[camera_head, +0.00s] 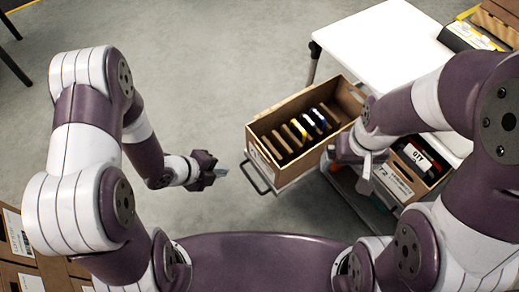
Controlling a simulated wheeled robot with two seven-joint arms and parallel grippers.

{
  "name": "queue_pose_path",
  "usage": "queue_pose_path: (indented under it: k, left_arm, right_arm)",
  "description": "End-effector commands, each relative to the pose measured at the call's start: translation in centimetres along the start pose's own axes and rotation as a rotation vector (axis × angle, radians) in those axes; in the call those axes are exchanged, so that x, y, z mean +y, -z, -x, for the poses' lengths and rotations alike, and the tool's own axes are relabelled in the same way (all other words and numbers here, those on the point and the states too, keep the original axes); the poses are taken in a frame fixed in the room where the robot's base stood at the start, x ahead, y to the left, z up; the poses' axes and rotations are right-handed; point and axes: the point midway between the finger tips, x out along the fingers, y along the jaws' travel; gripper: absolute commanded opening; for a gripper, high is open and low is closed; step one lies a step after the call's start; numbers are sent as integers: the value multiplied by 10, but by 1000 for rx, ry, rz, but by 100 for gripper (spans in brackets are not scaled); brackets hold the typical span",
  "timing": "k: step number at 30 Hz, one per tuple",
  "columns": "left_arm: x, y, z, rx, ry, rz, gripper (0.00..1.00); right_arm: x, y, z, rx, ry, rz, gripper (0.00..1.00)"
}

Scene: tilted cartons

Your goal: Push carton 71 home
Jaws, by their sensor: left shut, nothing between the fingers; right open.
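An open brown carton (268,127) sits at the near left of a white-topped table or cart, with several upright flat items inside. Its near face has a white label too small to read, so I cannot tell whether it is carton 71. A second carton (404,178) to its right is partly hidden by my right arm; its number is not clear. My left gripper (219,172) is shut and empty, left of the first carton and apart from it. My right gripper (366,176) is open by the first carton's right end; I cannot tell whether it touches.
A white tabletop (385,45) lies bare behind the cartons. A metal handle (257,180) juts out below the first carton. More cartons stand at the top right (497,22) and bottom left (14,250). Grey floor is clear on the left.

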Motion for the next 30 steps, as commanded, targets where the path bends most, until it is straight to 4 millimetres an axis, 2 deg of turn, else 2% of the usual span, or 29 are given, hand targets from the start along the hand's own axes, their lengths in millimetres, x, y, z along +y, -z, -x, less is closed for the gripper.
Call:
queue_pose_path:
  k: [1, 3, 8, 21, 25, 30]
  left_arm:
    - [-13, 4, 2, 19, 50, -100, 0]
    - [-22, 8, 3, 32, 96, -203, 0]
    - [-24, 8, -8, 28, 107, -268, 0]
    - [-31, 11, -100, 27, 106, -265, 0]
    - [-49, 16, -112, 25, 107, -266, 0]
    - [-60, 18, -121, 25, 105, -263, 0]
  right_arm:
    - [0, 0, 3, 0, 0, 0, 100]
    - [0, 0, 2, -1, 0, 0, 100]
    - [0, -1, -3, -1, 0, 0, 100]
    - [0, -5, -36, -1, 0, 0, 100]
    - [0, -5, -38, -1, 0, 0, 100]
    - [0, -5, -40, -1, 0, 0, 100]
